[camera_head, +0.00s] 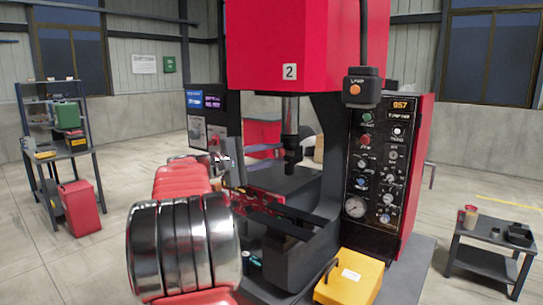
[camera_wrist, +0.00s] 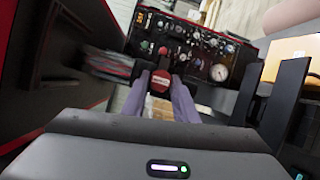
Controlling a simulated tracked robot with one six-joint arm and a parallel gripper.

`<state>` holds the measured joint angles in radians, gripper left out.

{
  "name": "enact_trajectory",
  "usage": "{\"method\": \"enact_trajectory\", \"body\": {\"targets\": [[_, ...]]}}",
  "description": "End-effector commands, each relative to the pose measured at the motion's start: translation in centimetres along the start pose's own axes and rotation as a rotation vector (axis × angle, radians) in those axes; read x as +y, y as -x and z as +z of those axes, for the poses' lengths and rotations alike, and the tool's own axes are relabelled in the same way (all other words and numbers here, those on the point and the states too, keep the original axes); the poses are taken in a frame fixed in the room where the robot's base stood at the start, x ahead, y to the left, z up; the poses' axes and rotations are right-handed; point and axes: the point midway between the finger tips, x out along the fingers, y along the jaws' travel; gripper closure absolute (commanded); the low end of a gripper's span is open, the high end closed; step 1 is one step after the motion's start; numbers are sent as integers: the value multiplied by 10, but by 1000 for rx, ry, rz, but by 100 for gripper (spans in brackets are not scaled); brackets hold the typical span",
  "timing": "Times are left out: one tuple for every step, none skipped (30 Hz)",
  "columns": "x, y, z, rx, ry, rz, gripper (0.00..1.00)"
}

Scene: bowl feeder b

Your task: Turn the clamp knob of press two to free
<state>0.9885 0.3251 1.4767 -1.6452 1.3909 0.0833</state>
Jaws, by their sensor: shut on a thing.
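Press two (camera_head: 290,45) is the red machine with a "2" plate, in the middle of the head view. The clamp knob (camera_wrist: 160,83), black with a red labelled face, is in the upper middle of the wrist view. My gripper (camera_wrist: 160,90) has its two grey-purple fingers on either side of the knob and is shut on it. In the head view my arm reaches to the press's left side, and the knob cannot be made out there. The knob's marking is too small to read, so its turn position cannot be told.
The control panel (camera_head: 380,165) with gauges and buttons is on the press's right. A yellow box (camera_head: 348,278) stands in front. A dark shelf rack (camera_head: 60,157) is at the left, a low table (camera_head: 483,258) at the right.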

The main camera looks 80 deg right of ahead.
Motion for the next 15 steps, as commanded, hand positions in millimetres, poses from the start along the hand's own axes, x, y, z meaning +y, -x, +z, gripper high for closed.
{"method": "enact_trajectory", "body": {"targets": [[-1, 2, -3, 9, 9, 3, 96], [-1, 2, -3, 9, 11, 5, 96], [-1, 2, -3, 9, 14, 6, 96], [-1, 1, -3, 8, 15, 6, 96], [-1, 1, -3, 8, 16, 7, 96], [-1, 1, -3, 8, 16, 7, 96], [-1, 1, -3, 8, 16, 7, 96], [-1, 1, -3, 8, 16, 7, 96], [-1, 1, -3, 8, 16, 7, 96], [-1, 1, -3, 8, 16, 7, 96], [-1, 1, -3, 8, 16, 7, 96], [-1, 1, -3, 8, 16, 7, 96], [-1, 1, -3, 8, 15, 7, 96], [-1, 1, -3, 8, 15, 7, 73], [-1, 1, -3, 7, 15, 7, 70]]}}
